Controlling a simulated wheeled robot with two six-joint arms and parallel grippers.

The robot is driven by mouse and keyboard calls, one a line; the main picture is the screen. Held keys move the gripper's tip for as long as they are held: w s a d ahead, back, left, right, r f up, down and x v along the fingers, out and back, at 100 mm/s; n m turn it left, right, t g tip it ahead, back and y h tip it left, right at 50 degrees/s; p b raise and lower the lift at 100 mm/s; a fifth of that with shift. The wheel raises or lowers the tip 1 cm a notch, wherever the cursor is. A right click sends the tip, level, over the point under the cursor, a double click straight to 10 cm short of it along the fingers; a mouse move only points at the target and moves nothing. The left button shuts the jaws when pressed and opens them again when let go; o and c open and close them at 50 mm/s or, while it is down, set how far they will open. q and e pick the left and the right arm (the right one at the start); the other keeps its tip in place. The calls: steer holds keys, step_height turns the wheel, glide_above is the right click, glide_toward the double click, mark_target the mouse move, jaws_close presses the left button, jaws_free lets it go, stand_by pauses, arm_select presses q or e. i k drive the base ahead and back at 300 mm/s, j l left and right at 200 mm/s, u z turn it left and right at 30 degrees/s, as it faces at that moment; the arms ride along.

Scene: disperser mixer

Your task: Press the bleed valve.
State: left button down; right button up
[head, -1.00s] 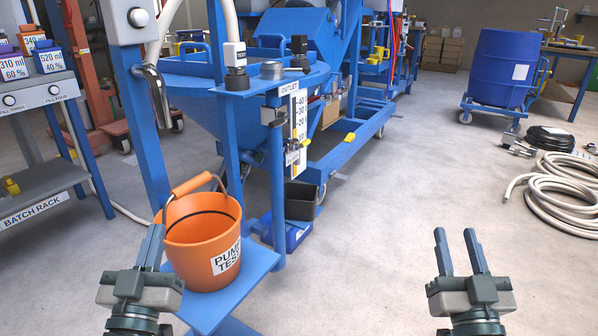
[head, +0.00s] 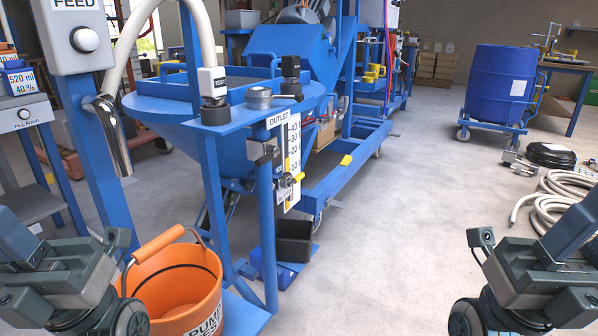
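No part reads "bleed valve" in legible text. Below, by the OUTLET scale (head: 287,160), is a small valve with a yellow handle (head: 298,177). I cannot tell which of these is the bleed valve. Only dark wrist and arm parts of mine show at the lower left and lower right; neither gripper's fingers can be seen. Nothing of mine touches the stand.
An orange bucket (head: 175,290) stands low in front of the stand, close to my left arm. A FEED box with a round button (head: 84,40) and a metal spout (head: 108,135) are at the left. Hoses (head: 560,205) lie at the right. The middle floor is clear.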

mark_target(285, 184)
steer(key=i, duration=0.1)
steer(key=l+u, duration=0.15)
steer(key=u, duration=0.25)
steer(key=l+u, duration=0.2)
steer(key=u, duration=0.25)
steer(key=l+u, duration=0.15)
steer(key=u, duration=0.25)
steer(key=k+j, duration=0.05)
